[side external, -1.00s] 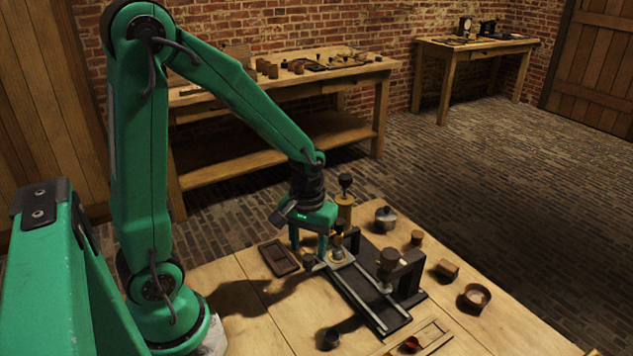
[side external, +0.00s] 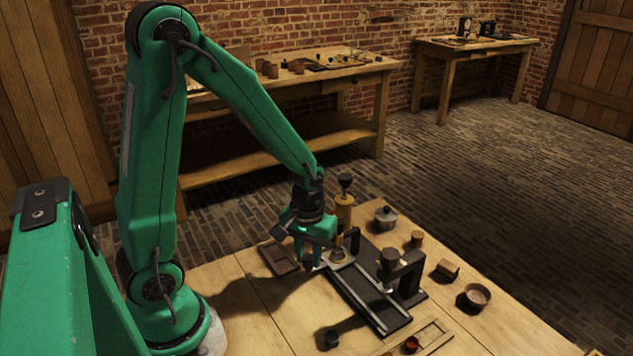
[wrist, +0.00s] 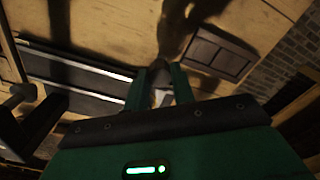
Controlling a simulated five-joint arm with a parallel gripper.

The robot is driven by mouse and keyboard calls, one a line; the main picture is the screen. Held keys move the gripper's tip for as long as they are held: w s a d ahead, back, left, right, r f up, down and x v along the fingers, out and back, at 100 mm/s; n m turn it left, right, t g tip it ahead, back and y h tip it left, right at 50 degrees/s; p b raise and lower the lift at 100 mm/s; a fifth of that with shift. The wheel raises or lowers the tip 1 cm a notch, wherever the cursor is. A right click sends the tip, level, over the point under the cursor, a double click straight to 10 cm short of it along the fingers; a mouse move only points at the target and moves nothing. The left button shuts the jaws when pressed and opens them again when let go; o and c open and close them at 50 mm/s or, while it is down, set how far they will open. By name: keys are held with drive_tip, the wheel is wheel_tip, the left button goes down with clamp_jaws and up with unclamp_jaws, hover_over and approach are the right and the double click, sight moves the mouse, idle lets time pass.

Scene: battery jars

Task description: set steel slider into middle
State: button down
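The black rail bed (side external: 380,308) with two steel rails lies on the wooden table. A pale, steel-looking piece with a dark top (side external: 340,256) sits at its far left end, partly covered by my gripper; I take it for the steel slider. My gripper (side external: 311,264) is low at that end, just left of this piece. In the wrist view, its two green fingers (wrist: 161,88) stand a little apart with a small pale thing (wrist: 162,98) between them. Whether they grip it cannot be made out.
A brown tray (side external: 279,258) lies left of my gripper. A brass post with black knob (side external: 345,206) stands behind. A black bracket with a cup-like top (side external: 402,271) rises over the rails' right side. A lidded jar (side external: 385,218) and round bowl (side external: 474,296) stand further right.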

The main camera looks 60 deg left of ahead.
drive_tip(key=shift+d, duration=4.05)
drive_tip(key=c, duration=1.2)
unclamp_jaws()
drive_tip(key=shift+o, duration=0.2)
drive_tip(key=shift+r, duration=0.15)
wheel_tip(320, 180, up, 8)
drive_tip(key=shift+f, duration=0.2)
